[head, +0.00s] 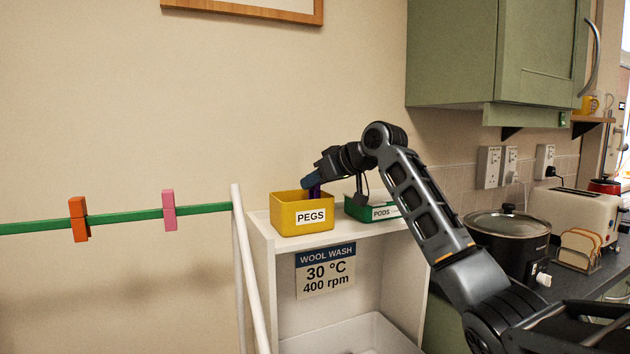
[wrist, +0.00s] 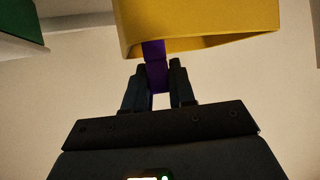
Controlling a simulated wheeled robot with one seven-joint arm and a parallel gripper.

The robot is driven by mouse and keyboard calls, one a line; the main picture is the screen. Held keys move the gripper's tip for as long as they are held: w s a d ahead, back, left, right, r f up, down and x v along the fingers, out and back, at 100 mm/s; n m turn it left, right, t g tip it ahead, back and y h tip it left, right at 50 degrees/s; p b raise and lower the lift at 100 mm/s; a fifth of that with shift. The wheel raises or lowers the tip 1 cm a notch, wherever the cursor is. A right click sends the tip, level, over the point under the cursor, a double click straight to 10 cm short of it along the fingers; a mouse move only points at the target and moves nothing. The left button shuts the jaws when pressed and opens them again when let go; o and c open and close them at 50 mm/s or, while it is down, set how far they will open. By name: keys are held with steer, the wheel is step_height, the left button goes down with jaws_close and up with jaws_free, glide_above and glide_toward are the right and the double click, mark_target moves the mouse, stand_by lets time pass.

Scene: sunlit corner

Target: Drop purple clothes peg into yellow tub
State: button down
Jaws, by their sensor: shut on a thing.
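The yellow tub (head: 288,217), labelled PEGS, stands upright on top of the white shelf unit. My gripper (head: 310,182) is at the tub's opening, tilted downward, and shut on the purple clothes peg (head: 316,191). In the wrist view, the peg (wrist: 155,76) sits between the two fingertips (wrist: 157,70), its far end overlapping the yellow tub (wrist: 205,22). I cannot tell whether the peg's lower end is below the tub's rim.
A green tub labelled PODS (head: 362,211) stands right of the yellow tub. A green rail (head: 120,219) on the left carries an orange peg (head: 78,219) and a pink peg (head: 169,210). A black cooker (head: 508,240) and toaster (head: 578,210) stand on the right counter.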

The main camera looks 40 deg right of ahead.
steer(key=shift+f, duration=0.6)
steer(key=c, duration=0.9)
jaws_free()
steer(key=shift+c, duration=0.2)
steer(key=shift+r, duration=0.1)
steer(key=shift+r, duration=0.3)
steer(key=b+v, duration=0.1)
steer(key=v, duration=1.1)
steer(key=shift+r+b, duration=0.25)
steer(key=shift+b, duration=0.05)
steer(key=shift+s, duration=0.1)
